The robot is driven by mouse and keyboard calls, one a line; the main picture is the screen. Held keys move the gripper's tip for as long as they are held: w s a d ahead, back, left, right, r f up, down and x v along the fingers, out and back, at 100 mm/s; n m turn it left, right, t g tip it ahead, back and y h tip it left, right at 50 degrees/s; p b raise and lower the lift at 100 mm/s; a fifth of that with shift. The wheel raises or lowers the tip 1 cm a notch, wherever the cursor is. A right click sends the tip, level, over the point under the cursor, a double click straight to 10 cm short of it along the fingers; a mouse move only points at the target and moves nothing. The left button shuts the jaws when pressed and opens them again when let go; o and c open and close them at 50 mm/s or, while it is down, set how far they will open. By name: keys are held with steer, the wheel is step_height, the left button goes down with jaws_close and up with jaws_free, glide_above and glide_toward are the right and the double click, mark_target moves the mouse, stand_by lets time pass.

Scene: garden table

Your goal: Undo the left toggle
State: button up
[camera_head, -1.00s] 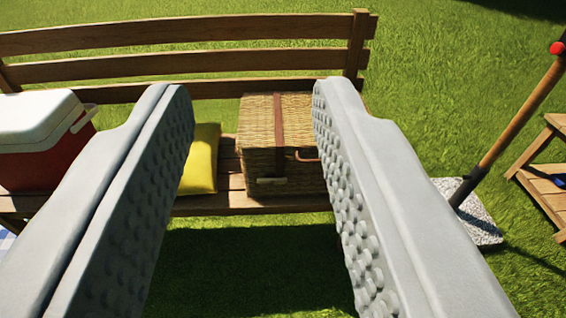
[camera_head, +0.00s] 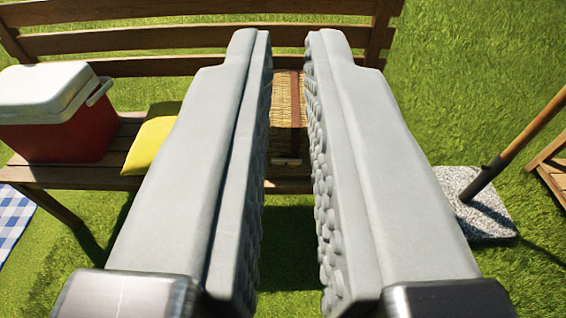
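A wicker basket (camera_head: 284,108) with a brown strap (camera_head: 295,100) sits on the wooden bench. It shows only as a strip between my fingers; its sides are hidden behind them. A small pale toggle (camera_head: 287,161) is on the lower front of the basket, in the gap. Whether another toggle is there cannot be seen. My gripper (camera_head: 286,42) is open and empty, its two grey studded fingers parted by a narrow gap. It is in front of the basket and does not visibly touch it or the toggle.
A red and white cooler (camera_head: 55,120) and a yellow cushion (camera_head: 152,137) are on the bench (camera_head: 75,175) at left. A pole stands in a stone base (camera_head: 478,215) at right. A checked cloth (camera_head: 12,220) lies at far left. Grass surrounds the bench.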

steer(key=w+f, duration=0.2)
steer(key=w, duration=0.2)
steer(key=w+f+g, duration=0.1)
steer(key=w+f, duration=0.1)
steer(key=w, duration=0.2)
steer(key=w+a+f+g, duration=0.1)
steer(key=w+f, duration=0.2)
steer(key=w, duration=0.1)
steer(key=shift+w+f+y, duration=0.1)
steer(key=shift+w+y, duration=0.05)
steer(key=shift+y, duration=0.15)
jaws_close()
steer(key=w+f+g, duration=0.2)
steer(key=w+f, duration=0.5)
steer(key=f, duration=0.4)
steer(key=w+a+f+g, duration=0.1)
steer(key=w+f+g, duration=0.1)
steer(key=w+f, duration=0.5)
steer(key=w+f+g, duration=0.2)
steer(key=w+f, duration=0.5)
steer(key=f, duration=0.8)
steer(key=shift+w+a, duration=0.25)
steer(key=shift+w, duration=0.1)
steer(key=shift+w+f, duration=0.1)
steer(key=shift+f, duration=0.15)
glide_above(277, 158)
steer(key=s, duration=0.3)
steer(key=shift+f, duration=5.4)
